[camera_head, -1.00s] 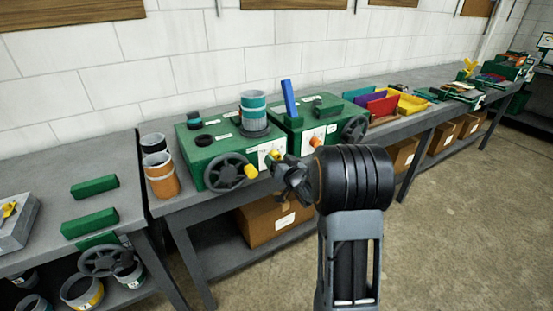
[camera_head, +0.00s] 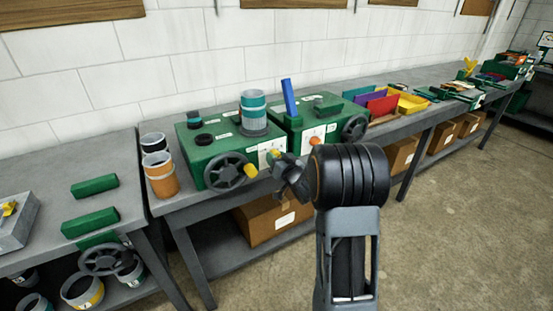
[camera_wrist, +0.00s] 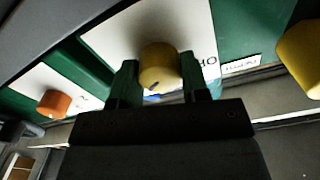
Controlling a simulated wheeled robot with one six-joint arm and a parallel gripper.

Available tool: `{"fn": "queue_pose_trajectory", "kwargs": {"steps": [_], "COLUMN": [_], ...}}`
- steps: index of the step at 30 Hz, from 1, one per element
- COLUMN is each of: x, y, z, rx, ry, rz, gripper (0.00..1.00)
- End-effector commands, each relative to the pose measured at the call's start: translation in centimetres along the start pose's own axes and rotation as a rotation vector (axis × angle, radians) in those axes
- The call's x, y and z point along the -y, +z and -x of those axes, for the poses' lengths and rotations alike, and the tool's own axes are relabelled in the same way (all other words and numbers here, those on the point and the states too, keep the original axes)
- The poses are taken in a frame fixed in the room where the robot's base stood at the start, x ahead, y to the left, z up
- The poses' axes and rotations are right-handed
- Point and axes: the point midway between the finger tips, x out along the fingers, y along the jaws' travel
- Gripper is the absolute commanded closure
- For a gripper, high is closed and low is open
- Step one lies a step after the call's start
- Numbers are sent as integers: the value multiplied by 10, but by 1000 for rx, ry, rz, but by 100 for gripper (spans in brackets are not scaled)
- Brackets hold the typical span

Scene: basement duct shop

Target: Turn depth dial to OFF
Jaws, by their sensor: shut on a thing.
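A yellow dial (camera_wrist: 159,62) with a dark pointer mark sits on a white plate (camera_wrist: 120,38) on the front of a green machine (camera_head: 215,152). In the wrist view it is between the two fingers of my gripper (camera_wrist: 160,80), which is shut on it. In the head view my gripper (camera_head: 279,164) is at the machine's front face and partly hides the dial (camera_head: 274,154). Dark letters, partly cut off, show on the plate beside the dial. I cannot read the dial's setting.
A second yellow knob (camera_wrist: 303,57) and an orange dial (camera_wrist: 53,103) flank the held dial. A black handwheel (camera_head: 226,171) stands left on the machine's front. Orange and grey cans (camera_head: 161,180) stand at the bench's left end. The floor (camera_head: 450,230) at right is clear.

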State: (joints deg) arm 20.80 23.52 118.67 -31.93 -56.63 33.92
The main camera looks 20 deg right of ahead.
Motion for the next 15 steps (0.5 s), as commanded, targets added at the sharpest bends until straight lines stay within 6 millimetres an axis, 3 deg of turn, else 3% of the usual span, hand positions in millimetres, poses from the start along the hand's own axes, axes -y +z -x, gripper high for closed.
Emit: {"fn": "queue_pose_trajectory", "kwargs": {"steps": [8,15], "x": [0,-2], "y": [2,6], "z": [0,0], "rx": [-2,-7], "ry": [-1,-1], "rz": [35,185], "gripper": [82,82]}}
